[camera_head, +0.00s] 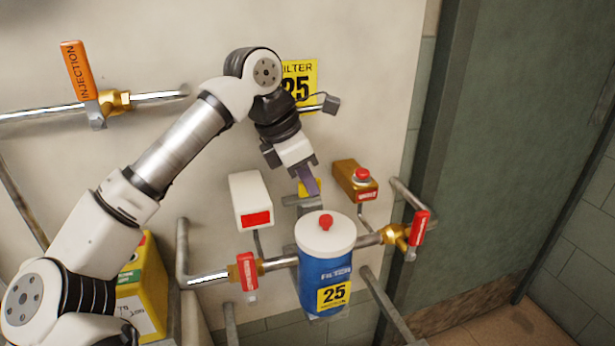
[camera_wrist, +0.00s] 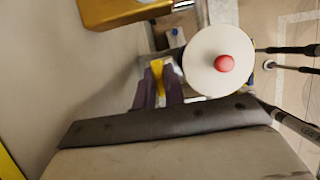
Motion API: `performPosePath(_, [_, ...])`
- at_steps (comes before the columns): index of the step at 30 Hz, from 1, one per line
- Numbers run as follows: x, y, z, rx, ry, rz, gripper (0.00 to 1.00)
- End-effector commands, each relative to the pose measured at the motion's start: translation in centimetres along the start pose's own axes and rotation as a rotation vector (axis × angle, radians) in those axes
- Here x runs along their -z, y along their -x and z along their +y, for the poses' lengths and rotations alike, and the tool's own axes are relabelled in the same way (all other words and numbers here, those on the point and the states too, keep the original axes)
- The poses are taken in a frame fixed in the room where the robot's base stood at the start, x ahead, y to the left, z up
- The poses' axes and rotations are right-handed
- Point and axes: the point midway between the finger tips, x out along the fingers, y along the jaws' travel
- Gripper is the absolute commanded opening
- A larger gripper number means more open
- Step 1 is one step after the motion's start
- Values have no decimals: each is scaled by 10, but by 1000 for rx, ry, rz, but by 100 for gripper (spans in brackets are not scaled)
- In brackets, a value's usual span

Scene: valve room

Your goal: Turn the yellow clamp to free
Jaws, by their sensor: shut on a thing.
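The yellow clamp (camera_head: 308,187) sits on the wall side of the blue filter canister (camera_head: 322,270), just behind its white lid. In the wrist view the clamp (camera_wrist: 157,74) shows as a narrow yellow piece between the two dark fingers. My gripper (camera_head: 311,186) reaches down to it from above, and in the wrist view my gripper (camera_wrist: 157,82) is shut on it. The fingers hide part of the clamp in the head view. The white lid with its red knob (camera_wrist: 223,63) is close to the right of the fingers in the wrist view.
A white box with a red label (camera_head: 251,200) and a brass box with a red button (camera_head: 356,181) flank the clamp. Red-handled valves (camera_head: 245,272) and (camera_head: 418,228) sit on the pipes either side. An orange injection lever (camera_head: 80,72) is at upper left.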

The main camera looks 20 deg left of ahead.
Motion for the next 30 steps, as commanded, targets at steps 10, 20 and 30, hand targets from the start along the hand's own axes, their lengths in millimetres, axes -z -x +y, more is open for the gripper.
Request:
performPosePath(10, [0, 1, 0, 6, -22, -1, 0])
performPosePath(20, [0, 0, 0, 7, -21, -1, 28])
performPosePath(30, [0, 2, 0, 7, -20, 0, 33])
